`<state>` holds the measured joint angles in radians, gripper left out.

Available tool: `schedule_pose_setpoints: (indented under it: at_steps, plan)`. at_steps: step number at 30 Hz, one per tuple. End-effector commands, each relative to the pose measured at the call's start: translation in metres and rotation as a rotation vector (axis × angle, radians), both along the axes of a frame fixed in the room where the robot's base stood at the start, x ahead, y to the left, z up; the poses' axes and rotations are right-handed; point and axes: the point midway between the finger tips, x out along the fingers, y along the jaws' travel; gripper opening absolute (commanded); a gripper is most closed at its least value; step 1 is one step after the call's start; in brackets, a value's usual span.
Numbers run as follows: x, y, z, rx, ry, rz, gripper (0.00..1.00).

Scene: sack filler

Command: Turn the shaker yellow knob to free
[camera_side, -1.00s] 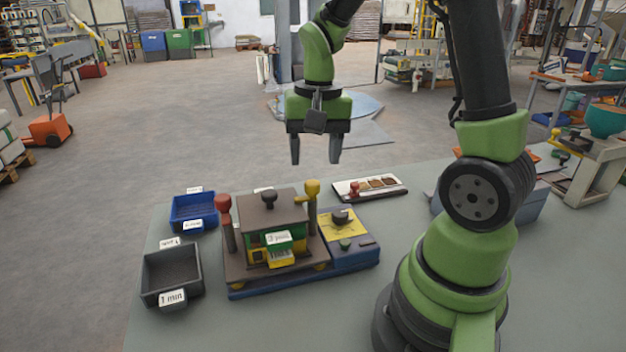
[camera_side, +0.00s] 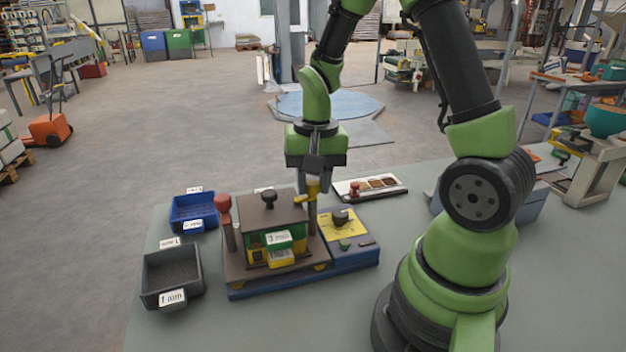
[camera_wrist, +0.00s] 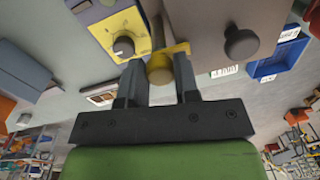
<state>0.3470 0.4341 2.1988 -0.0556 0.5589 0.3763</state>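The shaker (camera_side: 234,268) stands on the bench, with a brown top plate and black knob (camera_side: 268,197). Its yellow knob (camera_wrist: 160,70) is on a post at the right side, with a short yellow arm (camera_wrist: 180,49) reaching over the brown plate. My gripper (camera_side: 318,186) points down over this post. In the wrist view its fingers (camera_wrist: 161,82) lie on either side of the yellow knob, close against it, and look shut on it. In the side view the fingers partly hide the knob.
A red knob (camera_side: 223,204) tops the left post. A blue base with a yellow dial panel (camera_side: 356,228) lies right of the shaker. A blue bin (camera_side: 180,222) and a dark bin (camera_side: 147,287) stand left. A sample tray (camera_side: 396,191) lies behind.

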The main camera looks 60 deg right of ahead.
Motion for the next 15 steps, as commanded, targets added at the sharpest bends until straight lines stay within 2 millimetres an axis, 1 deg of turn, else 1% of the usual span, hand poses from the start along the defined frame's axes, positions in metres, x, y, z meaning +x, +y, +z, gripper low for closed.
schedule_pose_setpoints:
  at_steps: [8,15]
  plan:
    - [0.0002,-0.0001,0.0004,0.001,-0.001,0.038,0.06]
    - [-0.0001,-0.0003,0.0004,0.002,0.0,0.173,0.06]
